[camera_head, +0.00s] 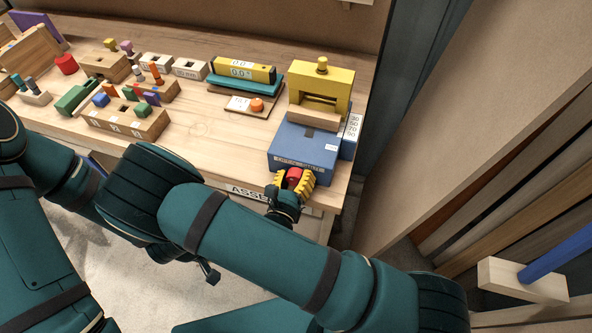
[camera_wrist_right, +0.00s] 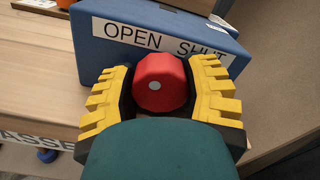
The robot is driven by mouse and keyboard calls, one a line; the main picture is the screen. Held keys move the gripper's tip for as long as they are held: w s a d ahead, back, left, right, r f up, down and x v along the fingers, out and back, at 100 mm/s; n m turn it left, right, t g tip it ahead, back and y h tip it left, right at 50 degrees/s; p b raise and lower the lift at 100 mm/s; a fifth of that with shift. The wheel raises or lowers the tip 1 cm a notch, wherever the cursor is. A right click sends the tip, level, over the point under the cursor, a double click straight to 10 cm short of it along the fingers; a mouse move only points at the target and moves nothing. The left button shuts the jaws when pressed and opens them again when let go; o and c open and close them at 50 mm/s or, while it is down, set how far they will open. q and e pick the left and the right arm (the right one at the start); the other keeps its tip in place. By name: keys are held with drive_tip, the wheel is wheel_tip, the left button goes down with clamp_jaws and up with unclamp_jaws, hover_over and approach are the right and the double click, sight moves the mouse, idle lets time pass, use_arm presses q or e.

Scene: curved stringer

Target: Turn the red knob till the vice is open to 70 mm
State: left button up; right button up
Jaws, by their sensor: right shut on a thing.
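The blue vice (camera_head: 303,147) stands at the right end of the wooden bench, with a yellow frame (camera_head: 337,82) on top and a pale wooden block (camera_head: 313,120) across it. A scale (camera_head: 353,127) with 30, 50, 70 and 90 is on its right side; I cannot read the present opening. The red knob (camera_head: 294,175) is on the vice's front face. It also shows in the right wrist view (camera_wrist_right: 162,84), below the OPEN and SHUT label (camera_wrist_right: 160,38). My right gripper (camera_head: 293,182) has its yellow fingers shut on the knob, one each side. My left gripper is not in view.
A yellow display (camera_head: 244,70) on a teal base and a board with an orange button (camera_head: 256,105) lie left of the vice. Wooden blocks with coloured pegs (camera_head: 128,115) fill the bench's left. A wooden rack (camera_head: 500,180) stands at the right.

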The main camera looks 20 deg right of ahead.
drive_tip(key=shift+n+p, duration=0.9)
drive_tip(key=shift+n, duration=0.5)
drive_tip(key=o, duration=1.2)
drive_tip(key=shift+s+a+f, duration=0.1)
drive_tip(key=shift+s+a, duration=0.3)
drive_tip(key=shift+s, duration=0.05)
drive_tip(key=shift+v, duration=3.4)
drive_tip(key=shift+d, duration=0.1)
